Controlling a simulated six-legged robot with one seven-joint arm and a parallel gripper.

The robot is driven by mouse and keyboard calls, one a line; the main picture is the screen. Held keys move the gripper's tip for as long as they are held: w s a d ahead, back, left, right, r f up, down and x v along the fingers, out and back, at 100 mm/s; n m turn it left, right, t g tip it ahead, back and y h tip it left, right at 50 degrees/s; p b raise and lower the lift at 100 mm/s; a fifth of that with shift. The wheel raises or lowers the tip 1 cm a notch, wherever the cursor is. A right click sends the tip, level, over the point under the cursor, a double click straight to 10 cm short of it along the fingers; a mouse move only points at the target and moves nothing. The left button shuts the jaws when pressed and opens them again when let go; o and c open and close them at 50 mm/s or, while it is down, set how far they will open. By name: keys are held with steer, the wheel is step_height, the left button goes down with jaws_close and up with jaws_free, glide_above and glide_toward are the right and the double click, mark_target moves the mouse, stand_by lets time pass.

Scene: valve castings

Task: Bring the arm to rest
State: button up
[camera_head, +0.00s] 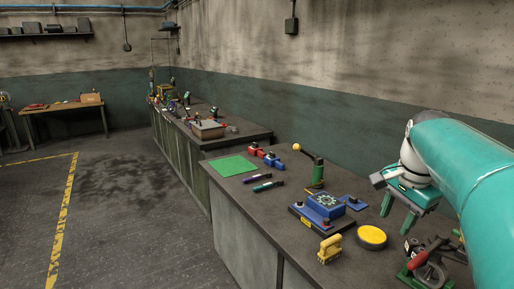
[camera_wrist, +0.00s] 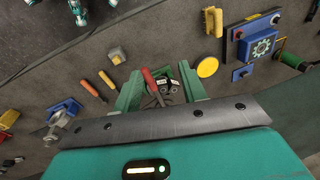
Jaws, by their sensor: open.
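My gripper (camera_head: 398,212) hangs above the near workbench at the right of the head view, its two green fingers pointing down and apart. In the wrist view my gripper (camera_wrist: 160,82) shows its fingers spread. Between them, farther down, a red-handled device (camera_wrist: 150,82) with dark parts shows on the bench. That device (camera_head: 420,262) stands at the lower right of the head view, apart from the fingers. I see nothing held. My teal arm fills the right side of the head view.
The near bench (camera_head: 240,205) holds a blue fixture (camera_head: 325,206), a yellow disc (camera_head: 371,237), a yellow brush (camera_head: 330,249), a green mat (camera_head: 231,166) and a green upright tool (camera_head: 318,174). Floor at left is open.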

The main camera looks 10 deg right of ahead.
steer(key=s+a+f+n+t, duration=0.1)
steer(key=s+a+f+n, duration=0.2)
steer(key=a, duration=0.4)
steer(key=s+a+f+n+t, duration=0.1)
steer(key=s+a+f+n, duration=0.3)
steer(key=s+a+n, duration=0.2)
steer(key=s+a+f+n+t, duration=0.1)
steer(key=s+a+f+n, duration=0.3)
steer(key=a, duration=0.4)
steer(key=shift+s+a+n, duration=0.2)
steer(key=shift+a+n, duration=0.2)
steer(key=shift+n, duration=0.5)
